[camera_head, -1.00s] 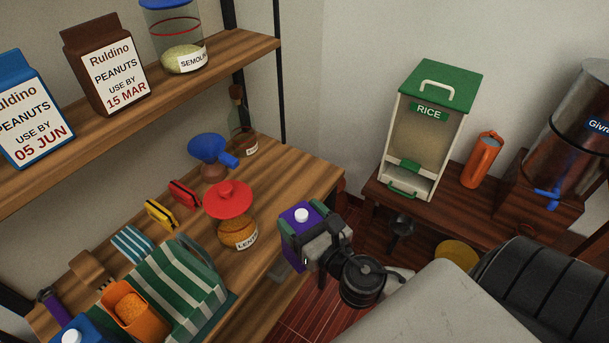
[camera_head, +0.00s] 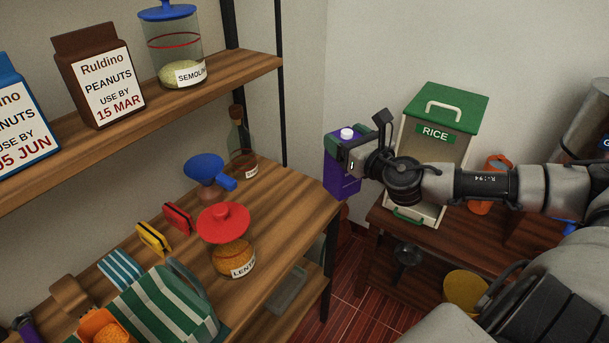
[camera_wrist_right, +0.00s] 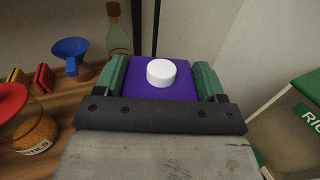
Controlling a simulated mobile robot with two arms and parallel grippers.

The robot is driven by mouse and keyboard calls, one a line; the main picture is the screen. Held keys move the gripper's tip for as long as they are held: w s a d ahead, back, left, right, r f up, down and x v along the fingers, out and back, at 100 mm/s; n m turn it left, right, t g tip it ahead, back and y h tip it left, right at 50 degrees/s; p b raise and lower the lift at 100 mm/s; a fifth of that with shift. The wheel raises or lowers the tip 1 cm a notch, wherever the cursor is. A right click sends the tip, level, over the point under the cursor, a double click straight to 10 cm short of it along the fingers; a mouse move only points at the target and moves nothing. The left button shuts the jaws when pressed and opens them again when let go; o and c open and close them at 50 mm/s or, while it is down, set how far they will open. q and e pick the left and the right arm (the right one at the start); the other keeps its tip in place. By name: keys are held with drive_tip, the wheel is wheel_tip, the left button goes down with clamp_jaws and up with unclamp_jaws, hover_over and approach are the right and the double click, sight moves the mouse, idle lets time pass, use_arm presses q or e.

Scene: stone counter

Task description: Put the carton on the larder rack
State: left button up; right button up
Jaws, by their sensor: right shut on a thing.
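The purple carton with a white cap (camera_head: 342,176) is held in the air by my right gripper (camera_head: 352,150), in front of the rice dispenser's left side and right of the rack. In the right wrist view the carton's purple top (camera_wrist_right: 150,84) sits between the two green finger pads. The wooden larder rack (camera_head: 300,205) fills the left, with an upper shelf, a middle shelf and a lower board. Carton and rack look apart. My left gripper is not in view.
The upper shelf holds peanut packs (camera_head: 98,75) and a semolina jar (camera_head: 172,50). The middle shelf holds a lentil jar (camera_head: 228,250), blue funnel (camera_head: 204,172), bottle (camera_head: 242,150), clips and a striped bag (camera_head: 165,305). A rice dispenser (camera_head: 445,120) stands on a low bench at right.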

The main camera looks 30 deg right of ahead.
sight(334, 186)
drive_tip(key=w+a+f, duration=0.3)
drive_tip(key=w+f, duration=0.7)
drive_tip(key=shift+w+a+f+p, duration=0.15)
drive_tip(key=shift+w+a+p, duration=0.15)
drive_tip(key=shift+p, duration=0.15)
drive_tip(key=shift+s+f, duration=0.1)
drive_tip(key=o, duration=1.7)
drive_tip(key=s+b, duration=0.2)
drive_tip(key=s, duration=0.8)
drive_tip(key=shift+s+f, duration=0.1)
drive_tip(key=shift+s, duration=0.9)
